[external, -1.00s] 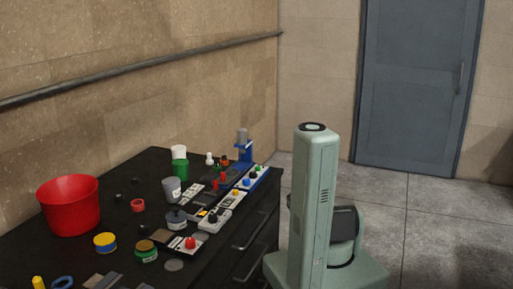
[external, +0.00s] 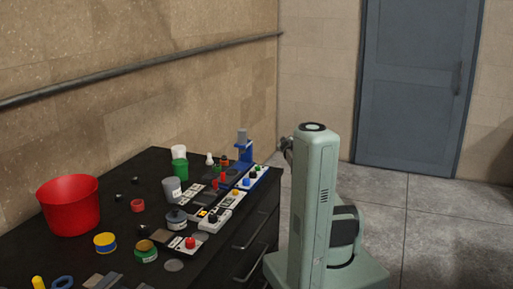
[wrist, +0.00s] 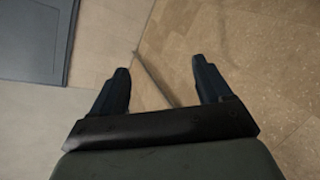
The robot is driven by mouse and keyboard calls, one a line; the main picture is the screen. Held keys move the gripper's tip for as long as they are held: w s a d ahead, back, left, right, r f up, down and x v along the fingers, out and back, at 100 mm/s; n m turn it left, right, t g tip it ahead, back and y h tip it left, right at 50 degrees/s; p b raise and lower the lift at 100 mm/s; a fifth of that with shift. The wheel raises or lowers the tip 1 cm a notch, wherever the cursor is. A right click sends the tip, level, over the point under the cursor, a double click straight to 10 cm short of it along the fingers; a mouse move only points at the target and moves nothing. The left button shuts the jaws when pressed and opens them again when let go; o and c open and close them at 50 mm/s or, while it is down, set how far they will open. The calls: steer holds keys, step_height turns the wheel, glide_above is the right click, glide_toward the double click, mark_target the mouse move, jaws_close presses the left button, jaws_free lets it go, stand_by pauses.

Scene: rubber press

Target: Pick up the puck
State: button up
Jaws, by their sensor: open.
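My gripper (wrist: 160,68) is open and empty in the wrist view, with its two dark fingers apart. It faces the wall and door, and no table object shows between the fingers. In the external view the gripper is hidden behind my own column. I cannot tell for certain which thing is the puck. Small dark pieces lie on the black bench (external: 105,224): one dark piece (external: 119,196) and another dark piece (external: 134,181) near the red bucket. A third dark piece (external: 143,231) lies nearer the front.
A red bucket (external: 70,205) stands at the bench's left. Several cups, tins and control boxes crowd the bench, including a green cup (external: 180,169), a yellow-topped tin (external: 105,242) and a blue press-like stand (external: 244,151). A pipe (external: 140,71) runs along the wall.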

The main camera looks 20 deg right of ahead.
steer(key=s+a+r+g, duration=0.2)
steer(key=a+r, duration=1.8)
steer(key=a, duration=0.2)
steer(key=s+a+f+g+y, duration=0.1)
steer(key=s+a, duration=0.6)
steer(key=a, duration=0.8)
steer(key=s+a+f+n+g+y, duration=0.1)
steer(key=s+a, duration=0.6)
steer(key=a, duration=0.8)
steer(key=s+a+f+g+y, duration=0.1)
steer(key=s+a+g+y, duration=0.2)
steer(key=s+a, duration=0.4)
steer(key=shift+s+a+f+n+y, duration=0.1)
steer(key=shift+a+n+y, duration=0.05)
steer(key=shift+a, duration=2.15)
steer(key=shift+s+a+n+y, duration=0.1)
steer(key=shift+a+n+y, duration=0.05)
steer(key=shift+a, duration=2.15)
steer(key=s+a+n+g+y, duration=0.1)
steer(key=s+a+g, duration=0.2)
steer(key=s+a, duration=0.75)
steer(key=n+g, duration=0.4)
glide_above(143, 226)
steer(key=f, duration=0.7)
steer(key=shift+w+f, duration=0.2)
steer(key=shift+w, duration=0.2)
steer(key=shift+s+f, duration=0.2)
steer(key=shift+f, duration=1.1)
steer(key=shift+s+f, duration=0.15)
steer(key=shift+f, duration=1.15)
